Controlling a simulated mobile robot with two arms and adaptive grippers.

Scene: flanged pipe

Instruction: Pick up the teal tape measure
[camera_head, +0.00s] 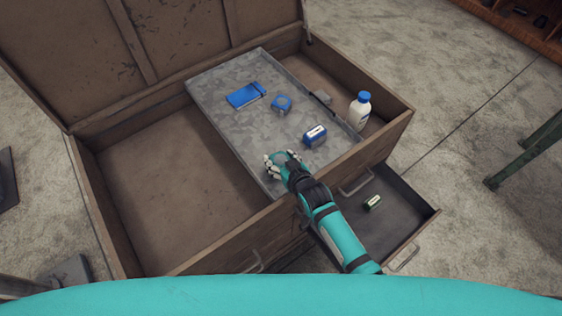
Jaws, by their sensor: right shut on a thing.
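My right gripper (275,165) reaches in over the front edge of the wooden chest (180,269) and is at the near end of the grey metal tray (222,98). It is shut on the small teal tape measure (281,157), which the fingers mostly hide. I cannot tell whether the tape measure touches the tray or is just above it. My left gripper is not in view.
On the tray lie a blue notebook (246,95), a blue ring-shaped item (281,103) and a blue-and-white box (315,136). A white bottle (360,110) stands right of it. The chest's left side is empty.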

